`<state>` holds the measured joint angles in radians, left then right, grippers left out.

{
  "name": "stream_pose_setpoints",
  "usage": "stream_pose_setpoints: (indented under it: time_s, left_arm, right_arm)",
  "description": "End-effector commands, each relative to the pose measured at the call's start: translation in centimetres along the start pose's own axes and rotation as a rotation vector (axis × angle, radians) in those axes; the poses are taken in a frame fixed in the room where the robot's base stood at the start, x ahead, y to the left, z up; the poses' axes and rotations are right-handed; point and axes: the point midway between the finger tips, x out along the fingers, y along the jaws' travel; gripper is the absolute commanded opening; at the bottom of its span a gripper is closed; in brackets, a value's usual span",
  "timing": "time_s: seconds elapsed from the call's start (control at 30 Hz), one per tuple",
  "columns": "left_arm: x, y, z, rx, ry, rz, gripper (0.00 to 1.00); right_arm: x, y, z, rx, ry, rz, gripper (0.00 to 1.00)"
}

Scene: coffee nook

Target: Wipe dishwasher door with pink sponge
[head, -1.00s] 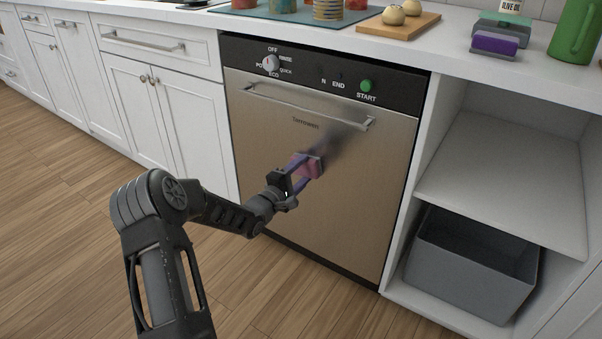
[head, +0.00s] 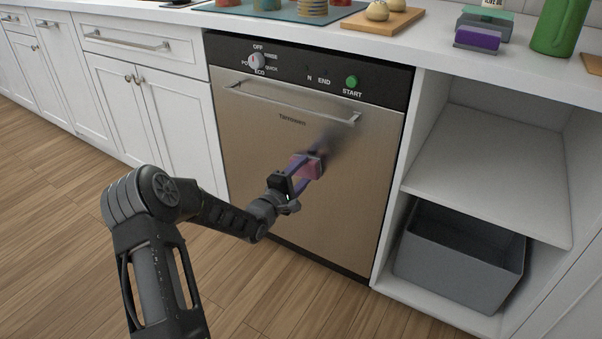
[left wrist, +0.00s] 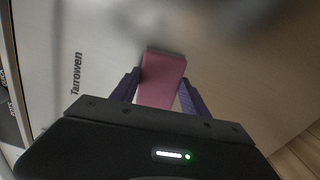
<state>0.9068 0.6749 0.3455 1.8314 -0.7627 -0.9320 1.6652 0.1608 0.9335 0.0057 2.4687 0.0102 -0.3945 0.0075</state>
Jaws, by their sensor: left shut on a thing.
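The dishwasher door (head: 260,170) is closed, brushed metal, with a bar handle (head: 290,103) near its top. A dark smudge (head: 334,137) shows on the door below the right part of the handle. My left gripper (head: 300,174) is shut on the pink sponge (head: 303,165) between its purple fingers, just below and left of the smudge. In the left wrist view the pink sponge (left wrist: 161,80) sits between the fingers in front of the door, by the printed brand name. Whether it touches the metal is hard to tell. My right gripper is not in view.
A counter (head: 400,40) above holds a wooden board (head: 372,22), a purple and green item (head: 478,39) and a green pitcher (head: 556,30). Right of the dishwasher is an open shelf with a grey bin (head: 455,260). White cabinets stand left; the floor in front is clear.

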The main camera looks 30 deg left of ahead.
Motion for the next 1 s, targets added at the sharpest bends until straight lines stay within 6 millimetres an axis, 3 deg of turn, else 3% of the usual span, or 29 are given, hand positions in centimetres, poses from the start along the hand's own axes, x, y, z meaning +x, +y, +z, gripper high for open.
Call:
stream_pose_setpoints:
  time_s: [0.37,0.73,1.0]
  left_arm:
    - [0.1,0.1,-0.3,-0.001,0.0,0.001,0.15]
    - [0.0,0.6,-3.5,0.001,0.003,0.002,0.15]
    - [-0.1,0.7,-4.0,0.0,0.0,0.0,0.15]
  right_arm:
    - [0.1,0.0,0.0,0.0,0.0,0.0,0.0]
    - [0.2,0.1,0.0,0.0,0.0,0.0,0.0]
    - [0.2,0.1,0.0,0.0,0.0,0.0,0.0]
